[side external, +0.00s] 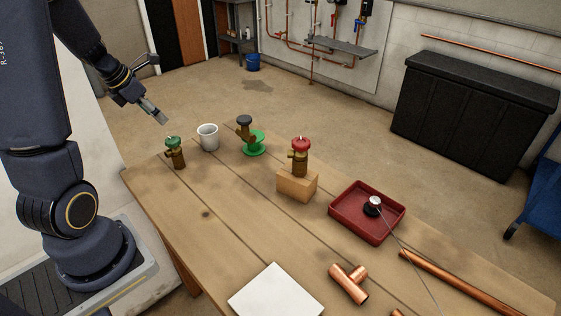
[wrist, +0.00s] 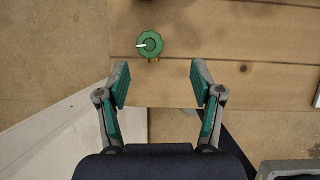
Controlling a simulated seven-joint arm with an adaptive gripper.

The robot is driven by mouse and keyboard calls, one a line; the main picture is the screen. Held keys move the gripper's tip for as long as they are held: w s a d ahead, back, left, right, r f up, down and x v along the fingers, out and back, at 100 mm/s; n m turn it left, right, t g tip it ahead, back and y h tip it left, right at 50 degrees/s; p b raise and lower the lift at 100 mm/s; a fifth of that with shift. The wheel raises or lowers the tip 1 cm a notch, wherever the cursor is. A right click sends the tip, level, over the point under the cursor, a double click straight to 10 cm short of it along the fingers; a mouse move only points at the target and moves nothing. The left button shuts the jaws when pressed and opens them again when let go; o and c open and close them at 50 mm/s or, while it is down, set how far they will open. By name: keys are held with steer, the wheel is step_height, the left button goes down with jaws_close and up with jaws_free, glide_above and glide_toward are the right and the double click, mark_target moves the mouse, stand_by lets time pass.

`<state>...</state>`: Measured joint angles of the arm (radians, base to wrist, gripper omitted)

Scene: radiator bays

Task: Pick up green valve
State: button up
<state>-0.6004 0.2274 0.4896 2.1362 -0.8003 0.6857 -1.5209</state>
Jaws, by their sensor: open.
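The green valve (side external: 175,152) stands upright on the wooden table near its far left corner, a brass body with a green round cap. In the wrist view the valve (wrist: 150,44) shows from above, with a white mark on its cap. My gripper (side external: 157,113) is above and behind the valve in the side view, apart from it. In the wrist view my gripper (wrist: 160,84) is open and empty, and the valve lies beyond the fingertips, slightly left of the middle between them.
A white mug (side external: 208,137) stands close to the right of the valve. The table's left front (side external: 180,205) is clear.

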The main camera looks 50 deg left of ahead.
mark_target(176, 154)
steer(key=shift+n+g, duration=0.4)
steer(key=shift+n, duration=0.1)
steer(key=f, duration=0.4)
steer(key=a+f, duration=0.1)
steer(key=f, duration=0.3)
steer(key=w+a+f, duration=0.1)
steer(key=f, duration=0.4)
steer(key=shift+a, duration=0.15)
steer(key=shift+x, duration=2.85)
steer(key=shift+w+r, duration=0.1)
steer(key=shift+w, duration=0.1)
steer(key=shift+c, duration=0.3)
jaws_close()
steer(key=shift+r, duration=0.1)
